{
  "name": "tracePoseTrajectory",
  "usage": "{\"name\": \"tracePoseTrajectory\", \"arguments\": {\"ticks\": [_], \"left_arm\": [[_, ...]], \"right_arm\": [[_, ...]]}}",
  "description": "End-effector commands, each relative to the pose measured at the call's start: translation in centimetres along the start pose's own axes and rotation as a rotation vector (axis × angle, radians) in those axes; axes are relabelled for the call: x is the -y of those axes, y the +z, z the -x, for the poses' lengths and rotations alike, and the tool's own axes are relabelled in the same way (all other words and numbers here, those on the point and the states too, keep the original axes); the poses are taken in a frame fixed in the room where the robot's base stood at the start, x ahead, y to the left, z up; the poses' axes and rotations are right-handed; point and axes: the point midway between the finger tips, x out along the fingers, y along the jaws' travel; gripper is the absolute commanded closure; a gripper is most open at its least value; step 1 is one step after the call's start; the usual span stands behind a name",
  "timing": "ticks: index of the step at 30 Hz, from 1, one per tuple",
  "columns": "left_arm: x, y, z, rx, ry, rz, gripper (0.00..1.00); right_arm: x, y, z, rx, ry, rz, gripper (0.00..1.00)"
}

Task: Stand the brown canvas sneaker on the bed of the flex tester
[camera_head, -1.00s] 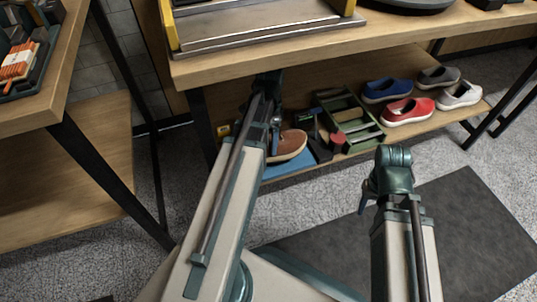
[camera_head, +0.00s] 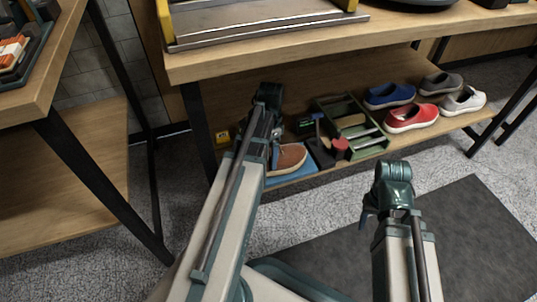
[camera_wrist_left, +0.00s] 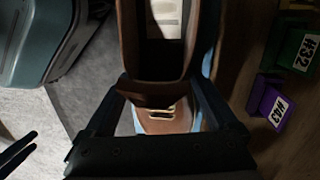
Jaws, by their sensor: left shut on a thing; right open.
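The brown canvas sneaker (camera_head: 287,160) has a pale sole and is at the front of the lower shelf, over a blue mat (camera_head: 319,152). My left gripper (camera_head: 272,150) is shut on it, and the arm hides part of the shoe. In the left wrist view the sneaker (camera_wrist_left: 168,72) shows its open collar and a pale label inside, with the left gripper (camera_wrist_left: 163,100) fingers at its end. My right gripper (camera_head: 368,212) is open and empty, in front of the shelf. The yellow-ended machine on the upper table, apparently the flex tester (camera_head: 262,32), is cut off by the top edge.
Beside the sneaker stands a green divided tray (camera_head: 372,147). Blue (camera_head: 388,96), red (camera_head: 411,118), white (camera_head: 463,101) and grey shoes (camera_head: 441,83) are to its right. The upper table's front edge (camera_head: 300,59) overhangs the shelf.

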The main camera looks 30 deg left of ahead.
Motion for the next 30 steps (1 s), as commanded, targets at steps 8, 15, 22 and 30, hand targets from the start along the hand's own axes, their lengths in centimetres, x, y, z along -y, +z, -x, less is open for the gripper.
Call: {"name": "tracePoseTrajectory", "arguments": {"ticks": [8, 15, 22, 30], "left_arm": [[0.0, 0.0, -0.1, 0.0, 0.0, 0.0, 0.0], [0.0, 0.0, 0.6, 0.0, 0.0, 0.0, 0.0], [-0.1, 0.1, 3.0, 0.0, 0.0, 0.0, 0.0], [-0.1, 0.1, 7.2, 0.0, 0.0, 0.0, 0.0]], "right_arm": [[0.0, 0.0, -0.1, 0.0, 0.0, 0.0, 0.49], [-0.1, 0.0, 0.6, 0.0, 0.0, 0.0, 0.49], [-0.3, 0.2, 2.9, 0.001, 0.0, 0.001, 0.49], [-0.7, 0.4, 7.0, 0.002, 0.0, 0.011, 0.49]]}}
